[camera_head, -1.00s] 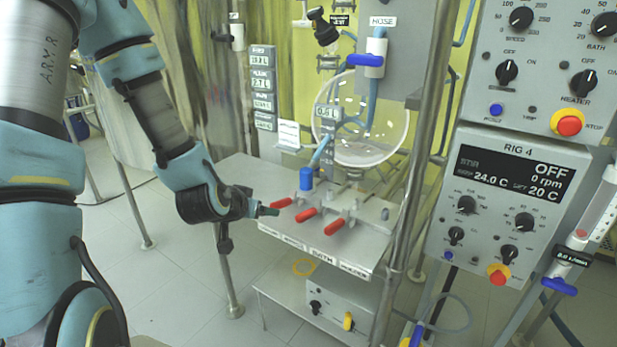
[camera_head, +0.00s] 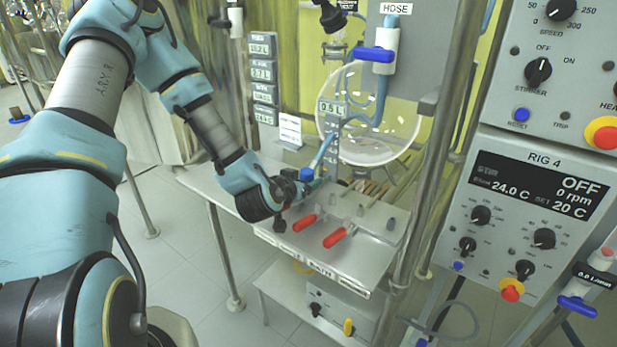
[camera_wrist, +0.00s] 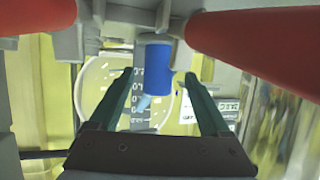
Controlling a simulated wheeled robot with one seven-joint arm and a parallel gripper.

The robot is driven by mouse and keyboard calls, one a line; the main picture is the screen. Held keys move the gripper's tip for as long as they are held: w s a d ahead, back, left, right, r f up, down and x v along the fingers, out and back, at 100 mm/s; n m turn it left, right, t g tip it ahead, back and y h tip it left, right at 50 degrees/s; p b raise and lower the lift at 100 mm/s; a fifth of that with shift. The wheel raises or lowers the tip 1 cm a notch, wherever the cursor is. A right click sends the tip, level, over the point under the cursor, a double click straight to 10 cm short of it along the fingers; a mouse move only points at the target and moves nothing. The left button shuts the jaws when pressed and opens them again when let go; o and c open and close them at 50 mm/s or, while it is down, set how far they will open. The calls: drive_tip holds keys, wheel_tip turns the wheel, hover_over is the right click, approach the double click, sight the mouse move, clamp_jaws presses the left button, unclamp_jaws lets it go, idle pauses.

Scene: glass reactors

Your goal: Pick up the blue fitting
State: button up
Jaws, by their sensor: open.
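The blue fitting (camera_head: 307,174) stands at the back of the metal shelf's valve row, with a pale blue hose rising from it. My gripper (camera_head: 301,186) is right beside it, and the arm's end partly hides the spot. In the wrist view the blue fitting (camera_wrist: 157,62) is a blue cylinder with a small side stub. It appears between the two green fingers of my open gripper (camera_wrist: 161,74), with a gap on each side. I cannot tell how deep it is between them.
Red valve handles (camera_head: 340,236) stick out at the shelf's front (camera_head: 361,262); red shapes also crowd the wrist view's upper corners. A round glass vessel (camera_head: 375,135) hangs behind. A metal post (camera_head: 444,140) and the RIG 4 control box (camera_head: 528,200) stand right.

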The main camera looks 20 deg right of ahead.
sight(310, 176)
drive_tip(key=p+x, duration=0.2)
drive_tip(key=x, duration=0.3)
drive_tip(key=shift+d+r, duration=0.15)
drive_tip(key=shift+w+d+f, duration=0.25)
drive_tip(key=shift+d+f, duration=0.05)
drive_tip(key=shift+c, duration=0.3)
clamp_jaws()
